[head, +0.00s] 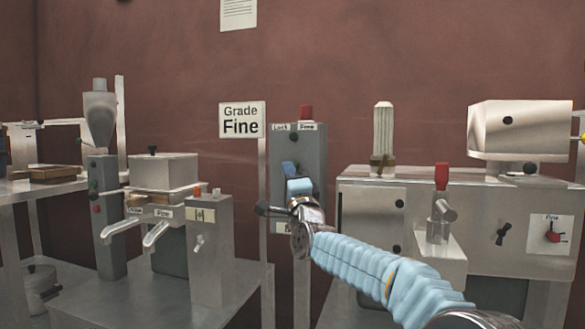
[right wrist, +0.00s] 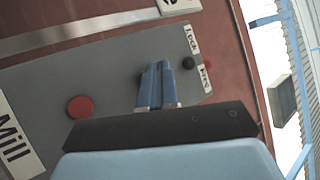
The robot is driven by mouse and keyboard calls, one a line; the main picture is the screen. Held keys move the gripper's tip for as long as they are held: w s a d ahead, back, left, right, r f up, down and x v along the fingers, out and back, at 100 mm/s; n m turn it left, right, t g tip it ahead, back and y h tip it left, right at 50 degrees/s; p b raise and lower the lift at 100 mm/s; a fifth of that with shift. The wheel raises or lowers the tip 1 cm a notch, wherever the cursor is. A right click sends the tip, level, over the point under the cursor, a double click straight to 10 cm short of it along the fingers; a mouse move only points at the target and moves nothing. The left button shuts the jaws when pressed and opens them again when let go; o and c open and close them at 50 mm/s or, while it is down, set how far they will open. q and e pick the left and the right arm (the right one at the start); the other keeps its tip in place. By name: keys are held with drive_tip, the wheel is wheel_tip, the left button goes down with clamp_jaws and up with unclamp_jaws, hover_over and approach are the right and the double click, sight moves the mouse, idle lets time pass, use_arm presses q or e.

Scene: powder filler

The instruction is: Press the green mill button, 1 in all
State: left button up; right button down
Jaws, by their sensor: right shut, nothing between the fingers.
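The grey mill control box (head: 313,150) stands against the back wall in the head view. In the right wrist view its face (right wrist: 110,70) carries a red round button (right wrist: 80,107), a small black knob (right wrist: 188,63) by the "Lock" and "Free" labels, and a "Mill" label (right wrist: 14,140). My right gripper (head: 290,166) is in front of the box face. Its blue fingers (right wrist: 160,66) are shut and empty, pointing at the face between the red button and the black knob. I see no green button on this box; the fingers cover that part. I cannot tell whether they touch it.
A "Grade Fine" sign (head: 241,120) stands left of the box. A steel machine (head: 365,215) with a red-topped lever (head: 441,178) is close to the right of my arm. A filler with spouts (head: 165,175) and another grey control box (head: 103,215) stand at left.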

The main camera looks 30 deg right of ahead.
drive_tip(key=shift+w+d, duration=0.3)
drive_tip(key=shift+d, duration=0.05)
drive_tip(key=shift+w+d, duration=0.25)
drive_tip(key=shift+d, duration=0.05)
idle(1.0)
drive_tip(key=shift+s+a+b, duration=0.55)
drive_tip(key=shift+a+b, duration=0.1)
drive_tip(key=shift+b, duration=0.3)
